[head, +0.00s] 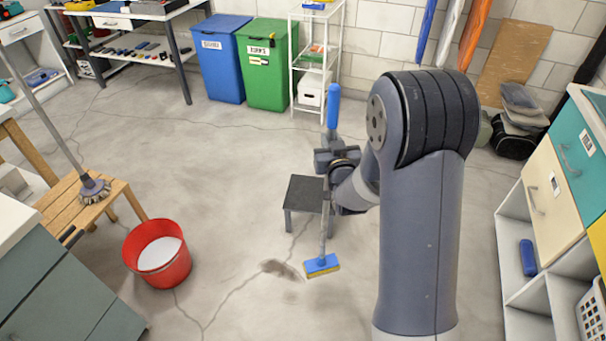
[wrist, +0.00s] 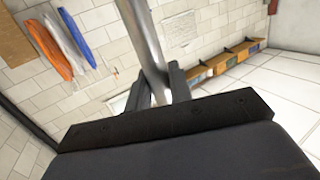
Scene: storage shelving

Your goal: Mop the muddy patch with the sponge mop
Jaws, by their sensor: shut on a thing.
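The sponge mop has a blue grip at its top, a grey metal pole and a blue and yellow sponge head (head: 322,265). My gripper (head: 329,162) is shut on the mop's pole below the blue grip. In the wrist view, the pole (wrist: 148,45) runs between the two dark fingers of my gripper (wrist: 157,88). The mop stands nearly upright with its head low by the floor; I cannot tell if it touches. The brown muddy patch (head: 283,270) lies on the concrete floor just left of the mop head, with a small gap between them.
A small dark stool (head: 304,195) stands just behind the mop head. A red bucket (head: 178,272) with pale contents is to the left. A wooden bench (head: 115,192) with a brush mop (head: 94,188) is further left. Open shelving (head: 512,240) stands at right.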

